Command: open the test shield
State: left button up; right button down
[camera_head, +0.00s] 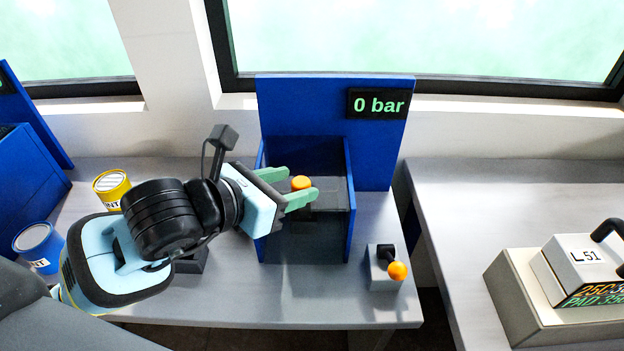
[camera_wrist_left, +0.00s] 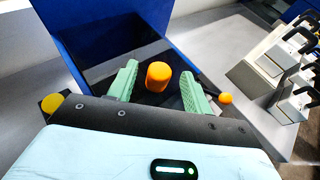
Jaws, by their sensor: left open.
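The blue test station (camera_head: 335,110) stands on the bench with a back panel reading "0 bar" and two low side walls. A dark, see-through panel, apparently the shield (camera_head: 333,194), spans between the walls; whether it is fully closed is hard to tell. An orange knob (camera_head: 301,183) sits at this panel, also seen in the left wrist view (camera_wrist_left: 158,76). My left gripper (camera_head: 294,187) is open, its green fingers on either side of the knob, with gaps showing in the left wrist view (camera_wrist_left: 158,88). My right gripper is not in view.
A small lever box with an orange ball (camera_head: 397,270) stands right of the station. A yellow can (camera_head: 111,188) and a blue can (camera_head: 38,245) stand left. A second bench (camera_head: 445,200) at right holds a beige block with a labelled, handled weight (camera_head: 584,262). A gap separates the benches.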

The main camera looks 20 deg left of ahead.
aim_at(299, 182)
pick_arm(q)
jog(key=shift+f+b+x, duration=0.25)
jog(key=shift+b+x, duration=0.65)
jog(key=shift+x, duration=0.2)
jog(key=shift+w+d, duration=0.35)
jog(key=shift+w, duration=0.2)
jog(key=shift+w+d+f, duration=0.2)
jog(key=shift+w+d, duration=0.05)
jog(key=shift+w, duration=0.2)
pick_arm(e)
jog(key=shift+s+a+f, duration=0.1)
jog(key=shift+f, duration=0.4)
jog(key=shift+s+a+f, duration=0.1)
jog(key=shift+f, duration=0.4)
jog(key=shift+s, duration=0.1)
pick_arm(q)
jog(key=shift+c, duration=0.8)
grip_shut()
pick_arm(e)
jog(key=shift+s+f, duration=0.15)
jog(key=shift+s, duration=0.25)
